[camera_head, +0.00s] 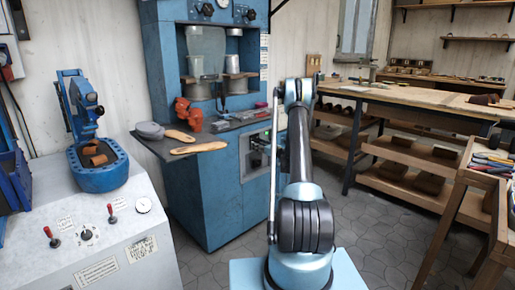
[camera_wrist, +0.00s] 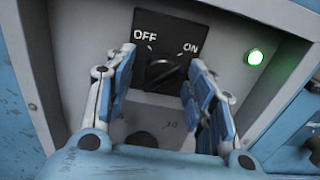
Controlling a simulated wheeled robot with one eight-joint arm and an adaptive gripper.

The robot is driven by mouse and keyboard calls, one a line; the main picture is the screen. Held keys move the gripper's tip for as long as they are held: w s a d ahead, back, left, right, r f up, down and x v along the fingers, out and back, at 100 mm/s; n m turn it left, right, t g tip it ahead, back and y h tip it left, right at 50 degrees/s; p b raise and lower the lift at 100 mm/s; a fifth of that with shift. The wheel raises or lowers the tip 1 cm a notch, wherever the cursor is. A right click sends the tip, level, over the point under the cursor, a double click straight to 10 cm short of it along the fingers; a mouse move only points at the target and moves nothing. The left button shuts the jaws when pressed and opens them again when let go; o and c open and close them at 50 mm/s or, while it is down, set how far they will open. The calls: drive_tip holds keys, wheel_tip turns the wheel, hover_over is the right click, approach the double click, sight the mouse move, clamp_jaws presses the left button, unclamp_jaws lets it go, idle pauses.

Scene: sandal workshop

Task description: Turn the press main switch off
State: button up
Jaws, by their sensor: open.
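The press main switch (camera_wrist: 160,68) is a black rotary knob on a dark square plate marked OFF at left and ON at right, in the wrist view. The knob's pointer appears turned toward the ON side. My gripper (camera_wrist: 158,75) is open, with one blue-padded finger on each side of the knob. I cannot tell whether either finger touches it. A green lamp (camera_wrist: 254,57) is lit to the right of the plate.
The press's shelf (camera_head: 160,146) juts out to the left, with sandal soles (camera_head: 198,148) and orange parts (camera_head: 190,113) on it. A grey control console (camera_head: 90,225) stands at left, a wooden workbench (camera_head: 400,97) at right. Tiled floor is free between press and bench.

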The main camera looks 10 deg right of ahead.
drive_tip(key=c, duration=1)
drive_tip(key=shift+a, duration=0.25)
drive_tip(key=shift+c, duration=0.2)
drive_tip(key=shift+d, duration=0.1)
drive_tip(key=shift+n, duration=0.3)
drive_tip(key=n, duration=0.8)
drive_tip(key=shift+d+n, duration=0.1)
drive_tip(key=shift+n, duration=0.3)
drive_tip(key=n, duration=0.4)
drive_tip(key=shift+n, duration=0.3)
drive_tip(key=shift+o, duration=0.2)
drive_tip(key=shift+n, duration=1.9)
